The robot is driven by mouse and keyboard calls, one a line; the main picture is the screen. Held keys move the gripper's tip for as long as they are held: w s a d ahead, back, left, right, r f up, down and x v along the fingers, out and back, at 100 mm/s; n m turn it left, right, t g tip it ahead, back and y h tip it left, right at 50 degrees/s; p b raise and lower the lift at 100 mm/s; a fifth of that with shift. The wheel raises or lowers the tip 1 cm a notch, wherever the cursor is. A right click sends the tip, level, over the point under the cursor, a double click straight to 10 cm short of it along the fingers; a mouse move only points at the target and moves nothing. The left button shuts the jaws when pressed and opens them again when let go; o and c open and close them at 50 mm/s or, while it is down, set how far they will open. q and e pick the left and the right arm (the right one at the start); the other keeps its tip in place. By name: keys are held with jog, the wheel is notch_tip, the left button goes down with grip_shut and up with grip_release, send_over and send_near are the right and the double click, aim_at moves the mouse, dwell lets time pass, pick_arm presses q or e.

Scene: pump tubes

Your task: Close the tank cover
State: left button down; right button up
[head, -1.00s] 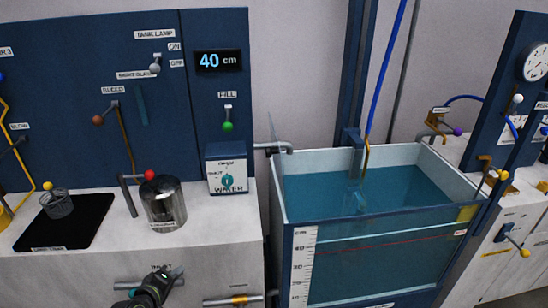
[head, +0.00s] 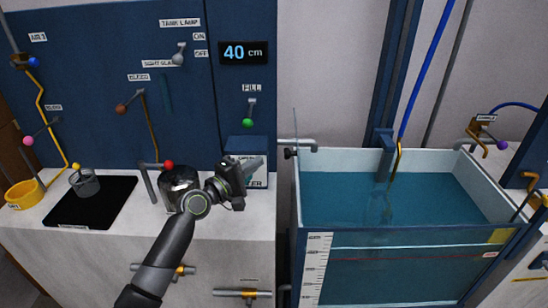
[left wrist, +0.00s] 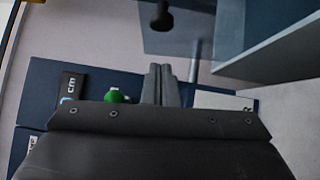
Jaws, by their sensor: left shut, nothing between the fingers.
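The water tank (head: 297,205) is open at the top, with blue water inside. Its clear cover (head: 295,128) appears to stand upright at the tank's left rim, seen almost edge-on. In the left wrist view the cover is a see-through bluish pane (left wrist: 205,22) with a dark knob (left wrist: 162,16). My left gripper (head: 258,163) is shut and empty, left of the cover and apart from it, above the white counter. Its closed fingers (left wrist: 160,84) point toward the pane in the left wrist view. My right gripper is not in view.
A metal pot (head: 176,182) is partly behind my left arm. A green-knobbed fill lever (head: 248,122) and a display reading 40 cm (head: 245,52) are on the blue panel. A pipe (head: 300,143) reaches the tank's back left corner. A blue hose (head: 425,70) runs down into the tank.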

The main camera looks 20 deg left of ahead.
pick_arm(q)
jog(key=w+d, duration=0.1)
jog(key=d+p, duration=0.1)
jog(key=d, duration=0.1)
jog(key=w+d+p, duration=0.1)
jog(key=shift+w+d+r, duration=0.2)
jog(key=shift+w+r, duration=0.05)
jog(key=shift+w, duration=0.1)
